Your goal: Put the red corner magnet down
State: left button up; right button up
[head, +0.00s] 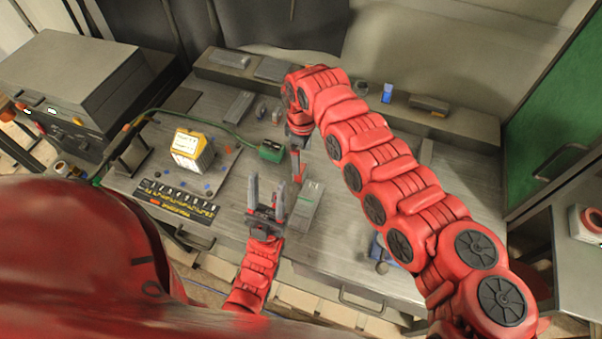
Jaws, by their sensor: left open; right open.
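My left gripper (266,195) is open above the front part of the grey workbench (235,222), its two dark fingers spread and nothing seen between them. My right arm curves in from the right, and my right gripper (297,160) points down over the bench, beside a grey flat block (303,207). It is open, seen nearly edge-on. A small red patch shows at its fingers; I cannot tell whether it is the red corner magnet or part of the gripper. No red corner magnet can be clearly made out elsewhere on the bench.
A green block (271,151) with a green cable lies behind the grippers. A yellow-and-white box (190,150) and a black lettered strip (176,201) are to the left. A raised back shelf (340,97) carries small items. A green panel (556,125) stands at right.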

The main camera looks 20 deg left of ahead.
notch_tip(320, 180, down, 3)
jog(key=shift+a+r+b, duration=0.1)
jog(key=shift+a+b, duration=0.05)
jog(key=shift+b, duration=0.15)
notch_tip(320, 180, down, 4)
jog(key=shift+s+f+b, duration=0.1)
jog(key=shift+f+b, duration=0.1)
jog(key=shift+b, duration=0.85)
jog(key=shift+r, duration=0.1)
jog(key=c, duration=0.4)
grip_shut()
